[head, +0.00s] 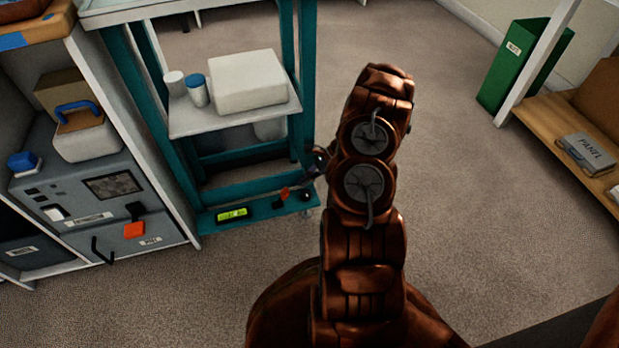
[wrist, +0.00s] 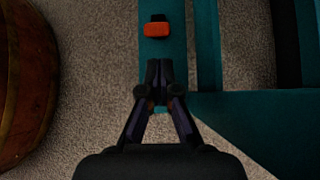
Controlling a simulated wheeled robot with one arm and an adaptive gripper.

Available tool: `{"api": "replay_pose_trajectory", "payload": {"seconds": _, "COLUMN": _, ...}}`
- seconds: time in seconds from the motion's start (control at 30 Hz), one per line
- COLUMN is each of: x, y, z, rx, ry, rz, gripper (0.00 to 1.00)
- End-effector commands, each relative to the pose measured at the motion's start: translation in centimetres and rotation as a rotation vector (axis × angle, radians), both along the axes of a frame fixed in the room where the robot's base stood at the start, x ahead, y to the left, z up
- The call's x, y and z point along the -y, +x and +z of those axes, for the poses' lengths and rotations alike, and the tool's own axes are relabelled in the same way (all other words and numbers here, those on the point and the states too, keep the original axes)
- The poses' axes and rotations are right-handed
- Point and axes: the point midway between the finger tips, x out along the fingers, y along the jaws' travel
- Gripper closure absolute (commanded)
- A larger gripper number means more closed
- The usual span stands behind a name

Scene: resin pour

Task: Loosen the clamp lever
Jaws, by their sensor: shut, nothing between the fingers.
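A small orange lever (head: 285,193) sits on the low teal rail (head: 262,209) of the workbench frame, between a green-lit display and a dark round knob. I take it for the clamp lever. In the wrist view an orange piece with a black end (wrist: 153,29) lies on the teal rail, beyond my fingertips. My gripper (wrist: 159,68) is shut and empty, pointing along the rail. A little more orange shows behind its fingers, mostly hidden. In the head view my gripper (head: 317,165) is partly hidden by my arm, above the rail's right end. Contact cannot be told.
The green-lit display (head: 232,214) and dark knob (head: 305,196) are on the same rail. A shelf (head: 205,125) above holds a white box and two jars. A grey cabinet (head: 95,195) with another orange handle (head: 134,230) stands left.

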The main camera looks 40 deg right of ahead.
Motion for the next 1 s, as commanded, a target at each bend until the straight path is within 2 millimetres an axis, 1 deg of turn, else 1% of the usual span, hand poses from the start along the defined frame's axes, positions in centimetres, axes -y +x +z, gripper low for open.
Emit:
{"api": "replay_pose_trajectory", "payload": {"seconds": 0.03, "x": -0.6, "y": 0.2, "z": -1.0, "rx": -0.001, "ry": 0.001, "rz": 0.001, "gripper": 1.00}}
{"api": "replay_pose_trajectory", "payload": {"seconds": 0.1, "x": -1.4, "y": 0.6, "z": -1.8, "rx": 0.000, "ry": -0.001, "rz": 0.004, "gripper": 1.00}}
{"api": "replay_pose_trajectory", "payload": {"seconds": 0.2, "x": -2.2, "y": 1.0, "z": -2.8, "rx": 0.001, "ry": -0.004, "rz": 0.004, "gripper": 1.00}}
{"api": "replay_pose_trajectory", "payload": {"seconds": 0.33, "x": -3.0, "y": 1.4, "z": -3.5, "rx": 0.000, "ry": -0.002, "rz": 0.001, "gripper": 1.00}}
{"api": "replay_pose_trajectory", "payload": {"seconds": 0.57, "x": -3.5, "y": 1.5, "z": -3.9, "rx": 0.001, "ry": -0.001, "rz": 0.003, "gripper": 1.00}}
{"api": "replay_pose_trajectory", "payload": {"seconds": 1.0, "x": -3.3, "y": 1.4, "z": -3.6, "rx": -0.005, "ry": -0.011, "rz": -0.003, "gripper": 1.00}}
